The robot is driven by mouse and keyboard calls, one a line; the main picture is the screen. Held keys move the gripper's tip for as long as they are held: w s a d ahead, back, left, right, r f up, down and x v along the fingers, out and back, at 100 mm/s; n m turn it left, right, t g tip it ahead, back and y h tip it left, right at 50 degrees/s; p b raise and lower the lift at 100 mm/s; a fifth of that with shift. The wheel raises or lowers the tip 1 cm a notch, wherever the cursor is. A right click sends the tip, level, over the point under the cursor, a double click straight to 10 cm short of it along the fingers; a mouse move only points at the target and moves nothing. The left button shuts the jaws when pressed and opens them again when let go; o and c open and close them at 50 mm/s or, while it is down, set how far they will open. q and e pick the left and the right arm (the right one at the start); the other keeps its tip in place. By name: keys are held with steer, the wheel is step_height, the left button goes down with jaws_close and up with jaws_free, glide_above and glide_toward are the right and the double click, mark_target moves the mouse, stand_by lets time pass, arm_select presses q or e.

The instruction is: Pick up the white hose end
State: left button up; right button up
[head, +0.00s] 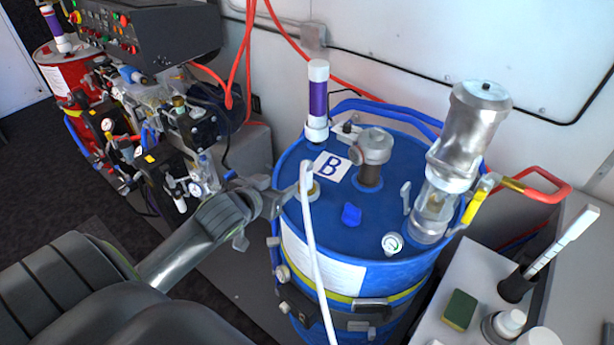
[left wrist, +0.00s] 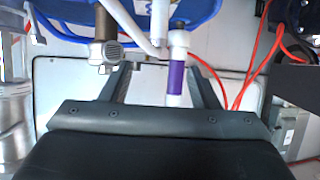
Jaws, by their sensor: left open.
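The white hose (head: 315,262) runs up from the bottom edge of the head view. Its white hose end (head: 306,172) stands at the top of the blue drum (head: 345,225), beside the B label. My left gripper (head: 283,195) is open, just left of the hose end. In the left wrist view my left gripper (left wrist: 161,72) has its two fingers spread. White tubing, likely the hose end (left wrist: 160,20), shows beyond the fingertips, roughly between them. I cannot tell whether a finger touches it. My right gripper is not in view.
A purple-and-white cylinder (head: 318,98), a grey capped fitting (head: 371,150) and a silver pump (head: 470,130) stand on the drum. A blue lump (head: 351,214) lies on its lid. A control panel (head: 150,32) is upper left; a shelf with a sponge (head: 460,310) is lower right.

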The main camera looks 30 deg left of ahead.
mark_target(304, 172)
arm_select(q)
steer(key=p+x, duration=0.2)
steer(key=x, duration=0.9)
steer(key=shift+w+f+p, duration=0.2)
steer(key=shift+w+p, duration=0.05)
steer(key=shift+p, duration=0.05)
steer(key=shift+w+f+p, duration=0.2)
steer(key=shift+w+p, duration=0.3)
steer(key=shift+w, duration=0.05)
steer(key=p+x, duration=0.1)
steer(key=x, duration=0.1)
steer(key=shift+w+f, duration=0.25)
steer(key=shift+w, duration=0.05)
steer(key=shift+w+f, duration=0.4)
steer(key=shift+w, duration=0.2)
steer(key=c, duration=1)
steer(key=shift+c, duration=0.9)
steer(key=shift+r, duration=0.15)
